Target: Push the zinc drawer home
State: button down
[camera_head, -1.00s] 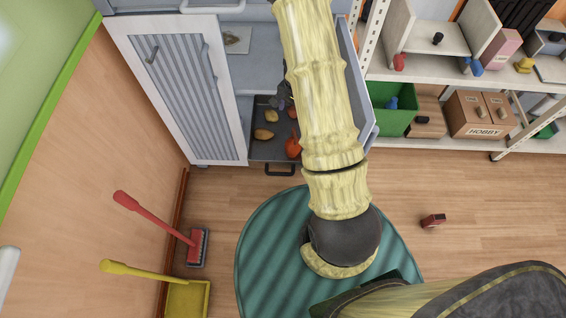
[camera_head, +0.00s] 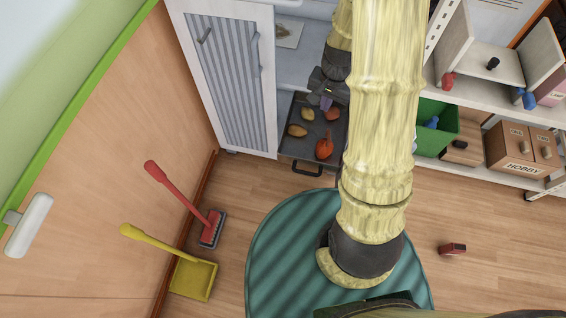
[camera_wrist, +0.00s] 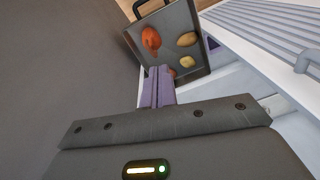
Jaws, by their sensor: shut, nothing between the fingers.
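The zinc drawer (camera_head: 301,154) is a dark grey tray pulled out of the cabinet, with a black handle (camera_head: 307,169) on its front. It holds an orange-red gourd and several yellowish and brown vegetables. In the wrist view the drawer (camera_wrist: 176,22) is at the top, beyond the fingers. My gripper (camera_head: 326,103) is over the rear part of the drawer in the head view. Its purple fingers (camera_wrist: 158,72) are shut and empty. They cover part of the drawer's inner end in the wrist view. I cannot tell whether they touch anything.
A cabinet door (camera_head: 226,80) with a ribbed panel stands left of the drawer. Shelving with a green bin (camera_head: 438,126) and a HOBBY box (camera_head: 515,152) is at right. A red brush (camera_head: 211,228) and yellow dustpan (camera_head: 195,279) are at left. A small red block (camera_head: 453,249) lies on the floor.

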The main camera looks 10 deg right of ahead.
jog(key=s+a+r+n, duration=0.2)
jog(key=s+r+n, duration=0.1)
jog(key=s+r, duration=0.2)
jog(key=s+a+r+n+t, duration=0.1)
jog(key=s+a+r+n, duration=0.2)
jog(key=s+r+n, duration=0.1)
jog(key=shift+s+r+t, duration=0.3)
jog(key=shift+s+r, duration=0.6)
jog(key=shift+s, duration=0.05)
